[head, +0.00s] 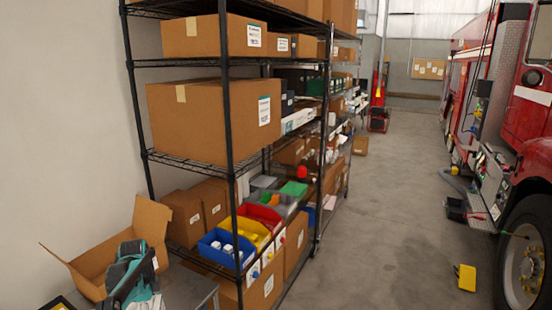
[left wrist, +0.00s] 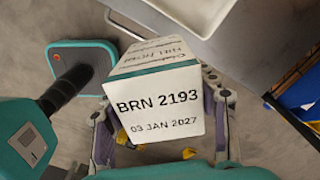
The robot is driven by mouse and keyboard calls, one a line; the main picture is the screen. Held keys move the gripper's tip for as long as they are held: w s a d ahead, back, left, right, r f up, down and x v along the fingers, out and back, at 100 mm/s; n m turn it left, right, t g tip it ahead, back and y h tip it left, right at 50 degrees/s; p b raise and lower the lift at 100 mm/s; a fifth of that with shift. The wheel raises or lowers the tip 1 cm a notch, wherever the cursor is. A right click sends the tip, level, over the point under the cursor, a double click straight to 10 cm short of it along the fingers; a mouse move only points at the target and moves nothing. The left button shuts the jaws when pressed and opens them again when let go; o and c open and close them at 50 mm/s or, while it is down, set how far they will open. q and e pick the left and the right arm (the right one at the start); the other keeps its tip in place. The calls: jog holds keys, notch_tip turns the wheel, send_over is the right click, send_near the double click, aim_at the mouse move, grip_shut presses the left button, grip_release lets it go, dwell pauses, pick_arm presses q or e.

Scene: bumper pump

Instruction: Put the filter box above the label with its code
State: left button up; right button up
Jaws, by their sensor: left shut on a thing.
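The filter box is a white box (left wrist: 155,103) with a teal band, seen in the left wrist view. In the head view I cannot make out the filter box for sure. White labels with coloured dots (head: 254,270) hang by the bins on the rack; their codes are too small to read. My right gripper is in neither view.
A black wire rack (head: 228,100) holds cartons and a blue bin (head: 213,248). An open carton (head: 153,218) stands at lower left, with a teal and dark item before it. A grey table edge (left wrist: 180,42) is close to the box. The aisle floor (head: 390,220) is mostly clear.

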pick_arm(q)
jog(key=s+d+f+n+b, duration=0.5)
jog(key=s+d+f+n, duration=0.1)
jog(key=d, duration=0.4)
jog(key=s+d+f+n+b, duration=0.5)
jog(key=s+d+f+n, duration=0.2)
jog(key=d+f+n, duration=0.2)
jog(key=shift+s+d+f+b, duration=0.3)
jog(key=shift+d+f+b, duration=0.05)
jog(key=shift+d+f, duration=0.6)
